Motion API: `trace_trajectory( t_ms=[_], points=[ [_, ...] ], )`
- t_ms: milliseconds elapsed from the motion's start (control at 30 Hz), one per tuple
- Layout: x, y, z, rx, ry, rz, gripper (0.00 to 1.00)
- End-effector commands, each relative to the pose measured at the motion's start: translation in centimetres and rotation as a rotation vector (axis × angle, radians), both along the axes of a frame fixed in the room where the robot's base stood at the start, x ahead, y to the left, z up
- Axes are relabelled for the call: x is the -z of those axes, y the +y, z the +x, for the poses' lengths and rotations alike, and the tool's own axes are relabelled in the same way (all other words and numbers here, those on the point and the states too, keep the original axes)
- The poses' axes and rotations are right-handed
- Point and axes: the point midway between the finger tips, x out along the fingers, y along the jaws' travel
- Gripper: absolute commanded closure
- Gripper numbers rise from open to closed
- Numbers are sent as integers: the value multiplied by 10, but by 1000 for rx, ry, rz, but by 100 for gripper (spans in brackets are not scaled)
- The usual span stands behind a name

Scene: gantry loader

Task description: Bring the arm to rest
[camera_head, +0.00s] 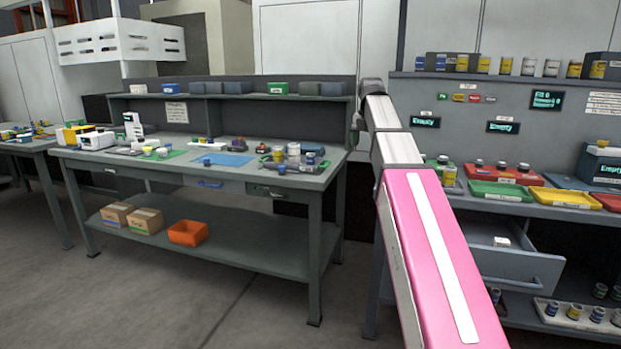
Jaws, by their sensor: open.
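My arm rises from the bottom edge right of the middle as a broad pink link with a white stripe. It narrows to grey and white sections and ends at a dark grey joint near the right end of the left workbench (262,184). The arm's far end is small, and I cannot make out gripper fingers there. Nothing held shows. The arm hides part of the gap between the workbench and the right-hand station (520,208).
The workbench carries small devices, jars and a blue mat (222,159). Its lower shelf has cardboard boxes (146,220) and an orange bin (188,233). The right station holds red (500,191) and yellow (566,199) trays above an open drawer (508,268). Floor in front is clear.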

Motion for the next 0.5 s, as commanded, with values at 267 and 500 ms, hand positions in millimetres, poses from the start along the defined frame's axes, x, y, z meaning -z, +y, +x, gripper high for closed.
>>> trace_trajectory(
  t_ms=[267,500],
  points=[
    [21,0,-1,70,0,-1,3],
    [52,1,-3,187,-2,-3,3]
  ],
)
